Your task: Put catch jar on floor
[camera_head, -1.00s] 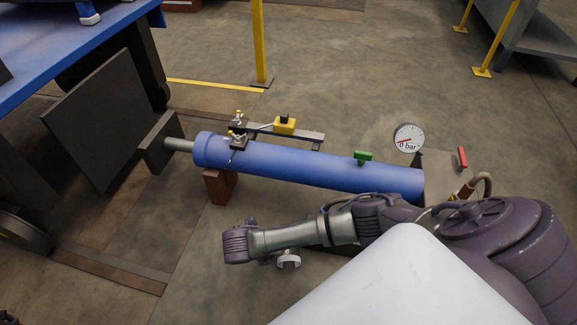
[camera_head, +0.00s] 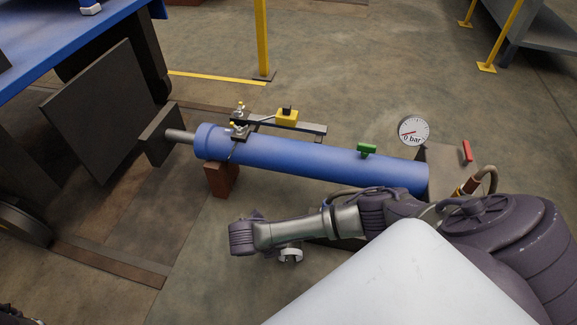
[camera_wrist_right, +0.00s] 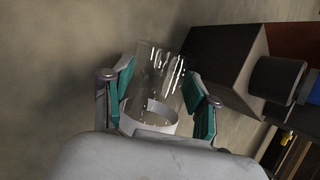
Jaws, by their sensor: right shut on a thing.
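The catch jar (camera_wrist_right: 158,72) is a clear glass vessel with a white band (camera_wrist_right: 150,116) around its near end. In the right wrist view it sits between the teal pads of my right gripper (camera_wrist_right: 160,88), which is shut on it. Bare floor shows beyond the jar; its height above the floor is hard to tell. In the head view my right arm reaches in from the right, in front of the blue cylinder. The gripper's fingers are hidden there; a small white piece (camera_head: 291,255) shows below the arm, and I cannot tell whether it belongs to the jar. My left gripper is not in view.
A long blue cylinder (camera_head: 310,160) lies on a brick-red block (camera_head: 221,180), with a rod and dark plate (camera_head: 95,110) at its left. A pressure gauge (camera_head: 413,130) stands near its right end. A blue table (camera_head: 60,40) is upper left.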

